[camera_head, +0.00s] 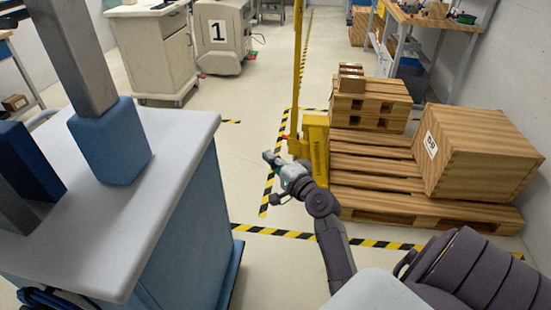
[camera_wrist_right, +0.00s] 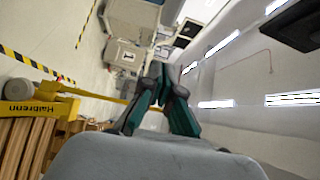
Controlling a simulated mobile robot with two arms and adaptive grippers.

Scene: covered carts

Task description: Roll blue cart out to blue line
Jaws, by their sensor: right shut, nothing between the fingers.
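A large cart-like unit with a pale grey top (camera_head: 165,135) and blue sides (camera_head: 190,235) fills the left of the head view. A grey post with a blue foot stands on its top. I cannot tell for certain that it is the blue cart. No blue line shows on the floor. My right gripper (camera_head: 270,158) is shut and empty, held out in the air to the right of this unit, apart from it. Its closed fingers also show in the right wrist view (camera_wrist_right: 165,75). My left gripper is not in view.
A yellow pallet lifter (camera_head: 315,145) and wooden pallets (camera_head: 375,190) with a wooden crate (camera_head: 485,150) stand right. Yellow-black tape (camera_head: 270,232) marks the floor. A white cabinet (camera_head: 150,55) and a machine marked 1 (camera_head: 220,40) stand behind. Floor between is clear.

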